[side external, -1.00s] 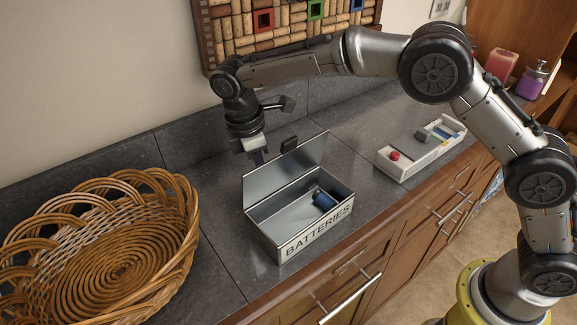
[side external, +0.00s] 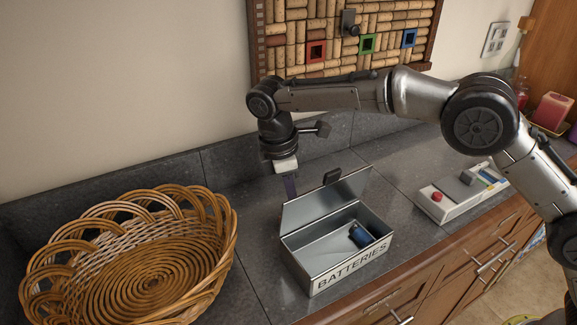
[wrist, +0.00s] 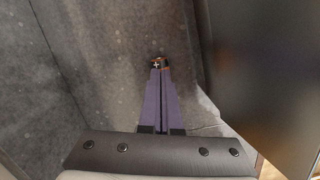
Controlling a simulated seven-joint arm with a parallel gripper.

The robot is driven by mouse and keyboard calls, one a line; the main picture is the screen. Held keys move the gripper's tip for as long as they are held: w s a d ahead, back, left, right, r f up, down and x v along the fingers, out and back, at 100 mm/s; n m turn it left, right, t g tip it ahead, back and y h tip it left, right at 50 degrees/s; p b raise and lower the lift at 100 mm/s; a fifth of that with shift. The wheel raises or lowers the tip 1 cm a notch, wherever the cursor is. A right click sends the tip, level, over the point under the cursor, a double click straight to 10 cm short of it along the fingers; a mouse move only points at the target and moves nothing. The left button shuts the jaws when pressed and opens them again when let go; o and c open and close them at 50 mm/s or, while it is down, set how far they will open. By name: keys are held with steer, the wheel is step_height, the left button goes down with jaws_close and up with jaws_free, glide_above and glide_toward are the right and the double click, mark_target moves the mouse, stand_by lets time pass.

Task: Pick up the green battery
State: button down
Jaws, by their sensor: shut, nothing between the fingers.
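My gripper (side external: 291,192) has purple fingers and points down behind the raised lid of the metal box. In the wrist view the fingers (wrist: 160,72) are shut together with nothing between them. A blue and black battery (side external: 360,236) lies inside the open box (side external: 340,273) labelled BATTERIES. No green battery is clearly visible in the side view.
The box's open lid (side external: 325,205) stands close to the right of my fingers. A wicker basket (side external: 130,255) is at the left. A white tray (side external: 462,207) with a red button and small items is at the right. The counter between basket and box is clear.

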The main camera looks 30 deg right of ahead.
step_height(320, 180, up, 12)
steer(key=a, duration=0.2)
steer(key=shift+w+f, duration=0.15)
steer(key=shift+w, duration=0.2)
steer(key=shift+c, duration=2)
jaws_free()
